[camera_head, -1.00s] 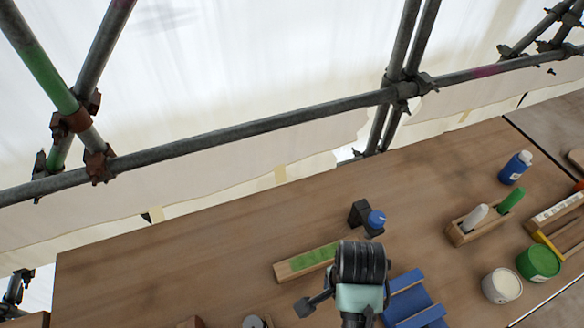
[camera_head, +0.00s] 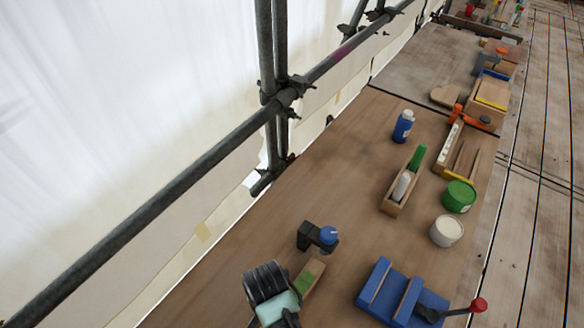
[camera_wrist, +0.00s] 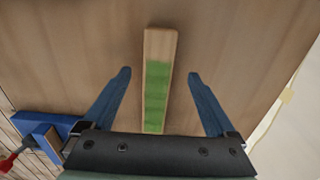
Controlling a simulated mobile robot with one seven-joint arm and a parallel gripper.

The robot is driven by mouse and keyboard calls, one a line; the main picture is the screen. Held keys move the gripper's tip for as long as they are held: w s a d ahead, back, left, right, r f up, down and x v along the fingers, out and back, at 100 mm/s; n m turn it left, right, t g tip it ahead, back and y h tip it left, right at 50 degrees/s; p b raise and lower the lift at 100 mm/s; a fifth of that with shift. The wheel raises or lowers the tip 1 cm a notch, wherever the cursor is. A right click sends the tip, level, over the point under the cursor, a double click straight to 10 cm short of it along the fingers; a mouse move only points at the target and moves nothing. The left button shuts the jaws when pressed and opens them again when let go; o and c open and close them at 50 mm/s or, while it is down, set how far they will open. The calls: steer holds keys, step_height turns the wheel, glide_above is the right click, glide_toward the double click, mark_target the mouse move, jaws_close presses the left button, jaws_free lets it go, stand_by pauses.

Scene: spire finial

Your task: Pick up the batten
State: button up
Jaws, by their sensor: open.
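The batten (camera_wrist: 158,75) is a short wooden bar with a green patch on its upper face. In the wrist view it lies on the wooden boards between the two fingers of my gripper (camera_wrist: 158,80), with a gap on each side. My gripper is open and empty, and its fingers point along the batten.
A blue vise-like fixture (camera_head: 378,280) with a red-knobbed lever is to the right. A wooden holder (camera_head: 391,207), green tin (camera_head: 459,195), white tin (camera_head: 446,231) and blue bottle (camera_head: 403,126) stand farther off. Scaffold tubes (camera_head: 190,190) run along the left.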

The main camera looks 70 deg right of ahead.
steer(key=shift+s+a+f+p, duration=0.1)
steer(key=shift+f+p, duration=0.25)
steer(key=shift+f, duration=2.5)
jaws_close()
